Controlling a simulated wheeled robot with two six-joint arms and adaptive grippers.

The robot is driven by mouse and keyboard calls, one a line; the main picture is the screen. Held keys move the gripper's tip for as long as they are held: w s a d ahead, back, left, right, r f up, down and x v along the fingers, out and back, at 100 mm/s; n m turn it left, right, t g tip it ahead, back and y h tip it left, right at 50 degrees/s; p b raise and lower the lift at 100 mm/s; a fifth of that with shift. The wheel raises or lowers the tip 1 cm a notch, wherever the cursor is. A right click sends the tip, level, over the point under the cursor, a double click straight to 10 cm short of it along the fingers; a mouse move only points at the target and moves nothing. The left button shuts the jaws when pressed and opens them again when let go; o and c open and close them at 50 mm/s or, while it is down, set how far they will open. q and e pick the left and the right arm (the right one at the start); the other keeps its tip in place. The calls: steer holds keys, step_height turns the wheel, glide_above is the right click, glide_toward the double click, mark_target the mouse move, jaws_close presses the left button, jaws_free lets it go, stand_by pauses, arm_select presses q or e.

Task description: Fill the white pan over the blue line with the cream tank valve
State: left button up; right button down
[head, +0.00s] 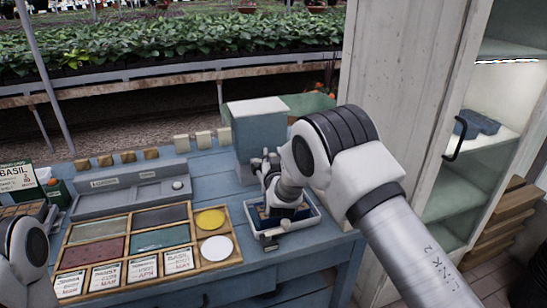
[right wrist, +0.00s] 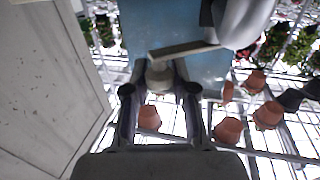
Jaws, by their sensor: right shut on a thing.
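The blue-grey tank (head: 248,150) with a pale top stands at the back of the blue table. The white pan (head: 318,222) sits in front of it, with a dark blue inside partly hidden by my right wrist. I cannot make out the blue line or the water level. My right gripper (head: 266,163) is at the tank's front. In the right wrist view, my right gripper (right wrist: 160,92) is shut on the cream valve (right wrist: 160,74), with a pale bar just above it. My left gripper is out of view; only part of that arm shows at lower left.
A wooden tray (head: 128,239) with coloured compartments and cards lies left of the pan. A grey bar-like unit (head: 130,190) stands behind it, with several small blocks (head: 152,154) further back. A white cabinet (head: 395,120) stands close on the right.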

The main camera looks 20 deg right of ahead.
steer(key=shift+s+a+m+h, duration=0.2)
steer(key=shift+m+h, duration=0.2)
steer(key=shift+h, duration=0.2)
steer(key=c, duration=1)
jaws_free()
steer(key=shift+w+f, duration=0.1)
steer(key=shift+o, duration=0.2)
steer(key=v, duration=0.7)
steer(key=shift+s, duration=0.25)
